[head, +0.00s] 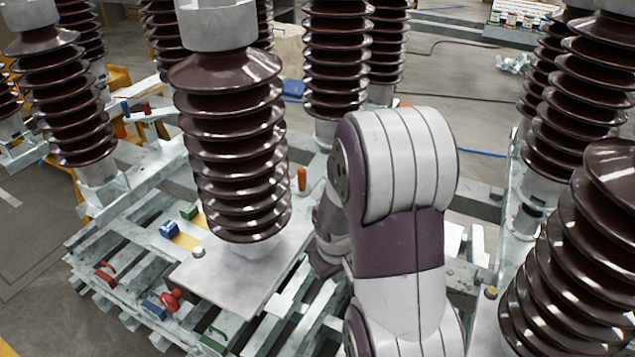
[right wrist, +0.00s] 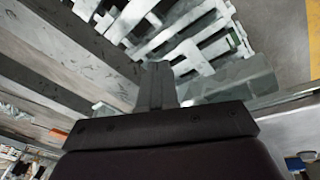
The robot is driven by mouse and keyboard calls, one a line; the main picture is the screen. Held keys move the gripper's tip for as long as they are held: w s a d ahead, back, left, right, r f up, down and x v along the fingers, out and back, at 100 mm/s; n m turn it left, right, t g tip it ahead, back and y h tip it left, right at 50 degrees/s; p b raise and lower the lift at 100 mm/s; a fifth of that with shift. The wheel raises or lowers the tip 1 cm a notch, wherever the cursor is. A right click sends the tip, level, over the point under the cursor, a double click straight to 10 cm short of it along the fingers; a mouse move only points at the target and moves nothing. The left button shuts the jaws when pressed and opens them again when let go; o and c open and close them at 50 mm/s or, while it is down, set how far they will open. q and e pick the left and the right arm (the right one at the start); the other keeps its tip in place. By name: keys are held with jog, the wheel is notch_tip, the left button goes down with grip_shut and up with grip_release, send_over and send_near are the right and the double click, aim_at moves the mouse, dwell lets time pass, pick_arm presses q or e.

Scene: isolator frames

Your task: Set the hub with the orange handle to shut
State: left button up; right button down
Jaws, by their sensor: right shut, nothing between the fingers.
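The orange handle (head: 302,178) stands upright on the grey metal frame, just right of the large brown insulator in the middle of the head view. The hub under it is too small to make out. An orange piece also shows at the left edge of the right wrist view (right wrist: 57,133); I cannot tell if it is the same handle. My right gripper (right wrist: 157,80) is shut and empty, its fingers pointing toward grey slats. In the head view my right arm hides most of it; it is below the orange handle and apart from it. My left gripper is not in view.
Tall brown ribbed insulators (head: 238,140) crowd the frame on all sides. Red (head: 170,300), blue (head: 169,229) and green (head: 190,210) handles sit on the slatted frame at the left. A flat grey plate (head: 235,285) lies under the middle insulator. Open floor shows behind.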

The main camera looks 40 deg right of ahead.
jog(key=w+d+r+n+t+p, duration=0.2)
jog(key=w+d+r+n+t, duration=0.15)
jog(key=d+n, duration=0.45)
jog(key=w+d+r+n+t+p, duration=0.2)
jog(key=w+d+r+n, duration=0.15)
jog(key=d+n, duration=0.45)
jog(key=w+d+r+n+t+p, duration=0.2)
jog(key=w+d+r+n, duration=0.15)
jog(key=d+n, duration=0.45)
jog(key=s+a+n+g+y, duration=0.2)
jog(key=a+n+y, duration=0.6)
jog(key=n, duration=1.1)
jog(key=w+a+f+h, duration=0.1)
jog(key=w+a+f, duration=0.5)
jog(key=w, duration=0.4)
jog(key=shift+a+f+p, duration=0.4)
jog(key=shift+a+p, duration=0.05)
jog(key=shift+a+t, duration=0.1)
jog(key=shift+t, duration=0.15)
